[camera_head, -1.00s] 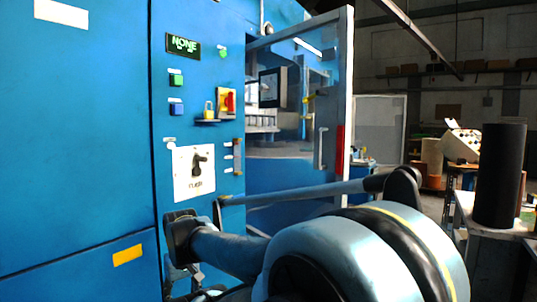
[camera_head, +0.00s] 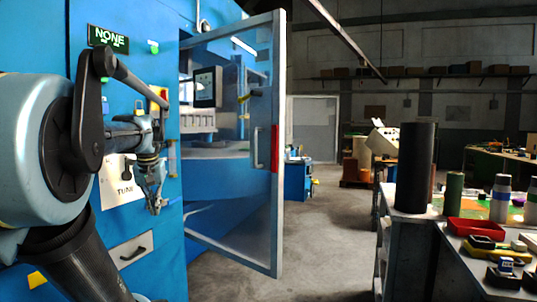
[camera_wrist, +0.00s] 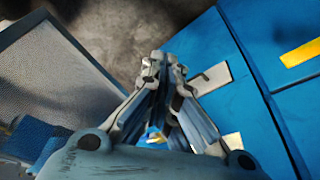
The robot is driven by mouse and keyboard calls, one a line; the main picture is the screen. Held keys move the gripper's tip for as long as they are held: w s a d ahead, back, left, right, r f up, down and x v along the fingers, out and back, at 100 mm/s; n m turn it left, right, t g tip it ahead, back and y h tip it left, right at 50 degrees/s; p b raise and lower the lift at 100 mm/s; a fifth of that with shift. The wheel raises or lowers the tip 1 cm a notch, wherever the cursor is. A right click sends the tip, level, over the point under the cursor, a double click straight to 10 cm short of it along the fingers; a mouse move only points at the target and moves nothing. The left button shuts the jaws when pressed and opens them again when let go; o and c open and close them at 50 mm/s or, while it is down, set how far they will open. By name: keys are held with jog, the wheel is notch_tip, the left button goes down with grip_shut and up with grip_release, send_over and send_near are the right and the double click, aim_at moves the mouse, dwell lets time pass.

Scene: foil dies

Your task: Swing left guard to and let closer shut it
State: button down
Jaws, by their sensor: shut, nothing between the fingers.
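The guard (camera_head: 278,205) is a grey-framed clear door standing open, swung out from the blue machine in the head view. It carries an upright handle (camera_head: 257,150) and a red strip on its outer edge. My gripper (camera_head: 157,207) is left of the guard, in front of the machine's control panel, apart from the guard's handle. In the wrist view my gripper (camera_wrist: 162,65) has its fingertips together with nothing held. A grey-framed panel (camera_wrist: 75,50) at the left of that view looks like the guard. The closer cannot be made out.
The blue machine front (camera_head: 160,265) with a drawer handle (camera_head: 133,253) is close to my arm. A grey bench (camera_head: 440,240) at right holds a black cylinder (camera_head: 414,165) and a red tray (camera_head: 480,229). Bare floor (camera_head: 330,240) lies between guard and bench.

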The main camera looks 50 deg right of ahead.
aim_at(272, 151)
jog(key=s+d+r+m+h, duration=0.1)
jog(key=d+r+m, duration=0.2)
jog(key=d+r, duration=0.55)
jog(key=s+d+r+m, duration=0.1)
jog(key=d+r+m, duration=0.1)
jog(key=d+r, duration=0.65)
jog(key=s+d+r+m+g+h, duration=0.15)
jog(key=s+d+r, duration=0.3)
jog(key=d, duration=0.45)
jog(key=s+d+r+m+g, duration=0.1)
jog(key=s+d+r+m, duration=0.2)
jog(key=s+d, duration=0.5)
jog(key=shift+w+d+f, duration=0.5)
jog(key=shift+d+f, duration=1.05)
jog(key=shift+f, duration=0.05)
jog(key=shift+w+d+f, duration=0.55)
jog(key=shift+d+f, duration=0.95)
jog(key=shift+f, duration=0.05)
jog(key=shift+w+d+f, duration=0.5)
jog(key=shift+d+f, duration=1.05)
jog(key=shift+f, duration=0.05)
jog(key=shift+t, duration=0.25)
